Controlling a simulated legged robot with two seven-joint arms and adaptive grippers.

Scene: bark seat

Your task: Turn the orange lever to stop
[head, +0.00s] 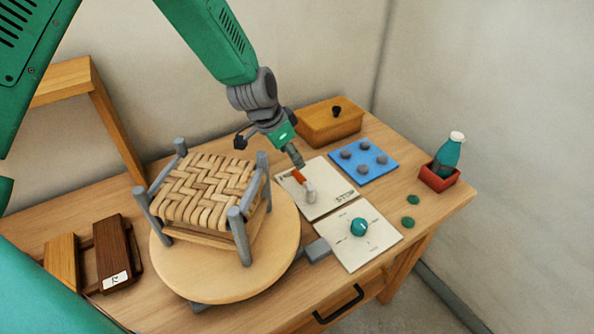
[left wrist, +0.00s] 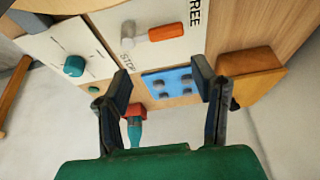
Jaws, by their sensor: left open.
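The lever's orange handle (head: 299,175) sits on a white plate (head: 324,206) lying on the table, with its pale grey pivot (head: 310,195) toward the near side. The word STOP is right of the pivot. In the left wrist view the orange handle (left wrist: 166,32) points from the pivot (left wrist: 128,34) toward the word FREE, with STOP to the side of the pivot. My left gripper (head: 268,148) is open above the plate's far left side; its near finger hides part of the plate. Its fingers (left wrist: 162,80) are apart and empty. My right gripper is not in view.
A woven stool (head: 208,192) stands on a round turntable (head: 180,275) left of the plate. A teal knob (head: 358,227) on a second plate is nearer. A blue pad (head: 364,160), wooden box (head: 330,122) and red tray with a teal bottle (head: 448,155) lie beyond or right.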

